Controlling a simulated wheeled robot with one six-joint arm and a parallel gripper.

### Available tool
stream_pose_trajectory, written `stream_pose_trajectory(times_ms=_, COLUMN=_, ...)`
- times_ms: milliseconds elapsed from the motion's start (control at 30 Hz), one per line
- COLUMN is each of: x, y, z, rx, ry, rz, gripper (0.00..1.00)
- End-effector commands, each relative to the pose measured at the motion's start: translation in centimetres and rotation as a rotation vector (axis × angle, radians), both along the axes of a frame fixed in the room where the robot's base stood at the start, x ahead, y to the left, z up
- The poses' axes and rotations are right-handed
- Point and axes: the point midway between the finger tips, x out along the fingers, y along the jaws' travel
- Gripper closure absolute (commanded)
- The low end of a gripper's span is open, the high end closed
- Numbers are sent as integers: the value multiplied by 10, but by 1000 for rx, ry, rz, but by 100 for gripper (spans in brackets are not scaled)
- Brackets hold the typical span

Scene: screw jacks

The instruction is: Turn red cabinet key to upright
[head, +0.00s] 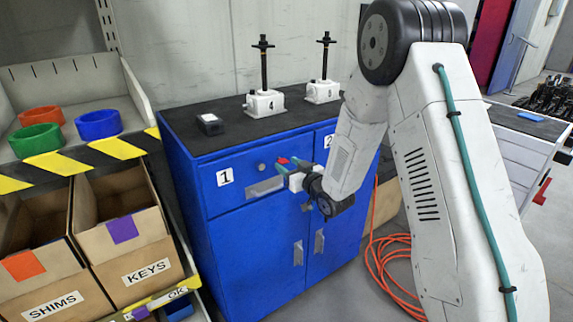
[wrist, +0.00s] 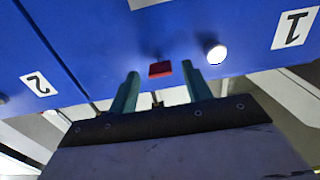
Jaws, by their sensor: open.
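The red key (wrist: 160,69) is at the front of the blue cabinet (head: 235,240), to the right of the label 1. In the wrist view it looks wider than tall, lying roughly flat across the picture. My gripper (wrist: 160,78) is open in front of the cabinet, with one teal finger on either side of the key in that view. I see no finger touching it. In the head view the red key (head: 283,161) shows as a small patch by my gripper (head: 291,166), partly covered by the fingers. Its keyhole is hidden.
A silver round knob (head: 262,167) sits left of the key, above a drawer handle (head: 265,188). Two screw jacks (head: 264,100) (head: 323,88) and a small dark box (head: 210,124) stand on the cabinet top. An orange hose (head: 385,265) lies on the floor at right.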

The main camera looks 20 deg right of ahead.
Motion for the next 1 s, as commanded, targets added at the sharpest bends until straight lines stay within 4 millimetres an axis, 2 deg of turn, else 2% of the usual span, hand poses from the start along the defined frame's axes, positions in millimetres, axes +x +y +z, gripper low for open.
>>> stream_pose_trajectory(times_ms=133, x=12, y=5, z=0, rx=0, ry=0, rz=1, gripper=51)
stream_pose_trajectory(times_ms=433, x=15, y=5, z=0, rx=0, ry=1, rz=0, gripper=51)
stream_pose_trajectory(times_ms=467, x=15, y=5, z=0, rx=0, ry=1, rz=0, gripper=56)
stream_pose_trajectory(times_ms=600, x=15, y=5, z=0, rx=0, ry=1, rz=0, gripper=95)
stream_pose_trajectory(times_ms=1000, x=15, y=5, z=0, rx=-49, ry=-15, rz=0, gripper=96)
